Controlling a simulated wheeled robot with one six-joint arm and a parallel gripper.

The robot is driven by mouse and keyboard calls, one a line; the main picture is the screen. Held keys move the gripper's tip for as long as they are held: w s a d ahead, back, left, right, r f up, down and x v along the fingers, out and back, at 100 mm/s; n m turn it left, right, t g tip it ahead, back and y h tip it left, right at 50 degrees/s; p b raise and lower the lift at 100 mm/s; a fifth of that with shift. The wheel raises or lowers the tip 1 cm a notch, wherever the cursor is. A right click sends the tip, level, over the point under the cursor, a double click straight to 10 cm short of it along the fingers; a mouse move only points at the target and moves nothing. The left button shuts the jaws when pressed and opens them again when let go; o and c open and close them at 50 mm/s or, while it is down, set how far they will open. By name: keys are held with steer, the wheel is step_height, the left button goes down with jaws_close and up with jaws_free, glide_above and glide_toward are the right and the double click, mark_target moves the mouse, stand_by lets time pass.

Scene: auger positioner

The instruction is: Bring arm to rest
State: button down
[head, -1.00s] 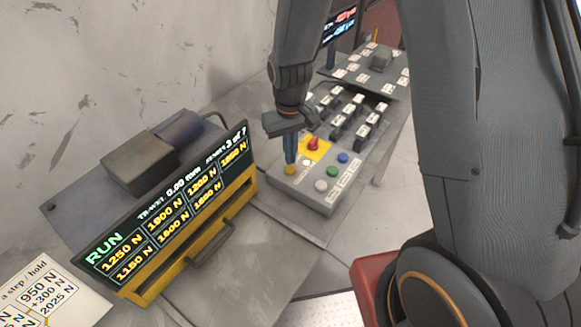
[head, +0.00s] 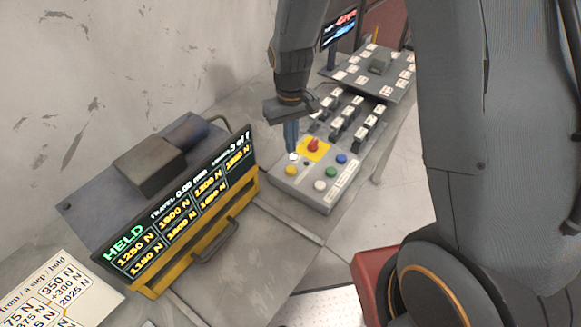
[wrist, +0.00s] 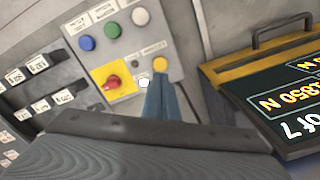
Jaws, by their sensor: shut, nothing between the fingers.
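My gripper (head: 291,147) is shut and empty, pointing down over the near left part of the grey control box (head: 313,198). In the head view its fingertips show above the white lamp (head: 293,156) and the yellow button (head: 292,170), apart from the yellow button. In the wrist view the closed blue-grey fingers (wrist: 160,84) show just below the yellow button (wrist: 160,64). My arm is stretched out over the bench, not folded. The display (head: 180,213) reads HELD in green, with several force values in yellow.
A red knob (head: 313,145) on a yellow plate and green, blue and white buttons are close to the fingers. Rows of black switches (head: 350,122) stand behind. A yellow-framed unit with a handle (head: 214,242) is at left. A printed card (head: 62,290) lies front left.

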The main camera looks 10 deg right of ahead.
steer(key=s+d+r+m+t+b, duration=0.1)
steer(key=s+d+r+m+b, duration=0.2)
steer(key=s+d+b, duration=0.4)
steer(key=s+d, duration=0.2)
steer(key=s, duration=0.2)
steer(key=shift+d+r, duration=0.3)
steer(key=shift+r, duration=0.1)
steer(key=c, duration=2.5)
jaws_free()
